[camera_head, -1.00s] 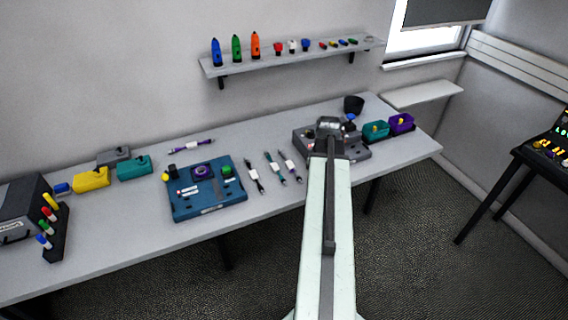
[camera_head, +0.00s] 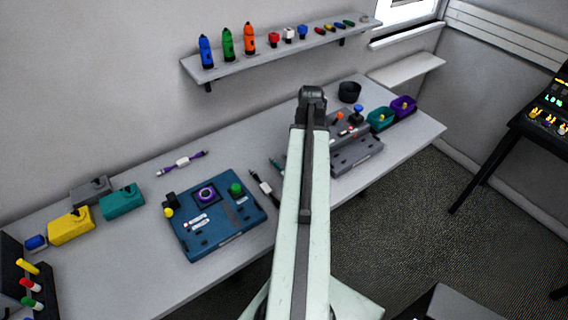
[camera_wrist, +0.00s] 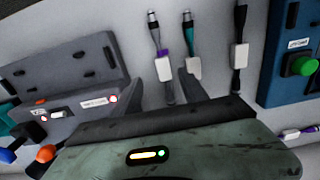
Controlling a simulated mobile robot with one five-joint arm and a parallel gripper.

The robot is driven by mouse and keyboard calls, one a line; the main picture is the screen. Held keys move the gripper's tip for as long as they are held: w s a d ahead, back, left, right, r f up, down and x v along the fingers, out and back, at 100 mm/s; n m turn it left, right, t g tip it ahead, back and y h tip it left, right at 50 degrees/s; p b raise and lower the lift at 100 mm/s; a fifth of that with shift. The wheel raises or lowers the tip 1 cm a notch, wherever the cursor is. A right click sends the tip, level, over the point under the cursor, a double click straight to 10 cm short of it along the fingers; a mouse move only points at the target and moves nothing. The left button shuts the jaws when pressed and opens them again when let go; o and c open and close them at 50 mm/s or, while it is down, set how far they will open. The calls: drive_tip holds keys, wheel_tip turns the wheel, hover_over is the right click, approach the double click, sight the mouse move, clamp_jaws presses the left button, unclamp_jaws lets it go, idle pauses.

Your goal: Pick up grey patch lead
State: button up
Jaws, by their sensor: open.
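My gripper (camera_wrist: 173,88) is open and empty.
The blue panel (camera_head: 233,232) is left of the leads; the grey panel (camera_head: 357,154) is right. Another purple lead (camera_head: 182,162) lies toward the wall. Yellow (camera_head: 71,226) and teal (camera_head: 121,202) blocks stand at left. A shelf (camera_head: 280,52) is above.

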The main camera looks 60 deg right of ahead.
drive_tip(key=shift+w, duration=0.3)
drive_tip(key=f+b, duration=0.8)
drive_tip(key=shift+w+a, duration=0.1)
drive_tip(key=shift+w, duration=0.2)
drive_tip(key=shift+r, duration=0.15)
clamp_jaws()
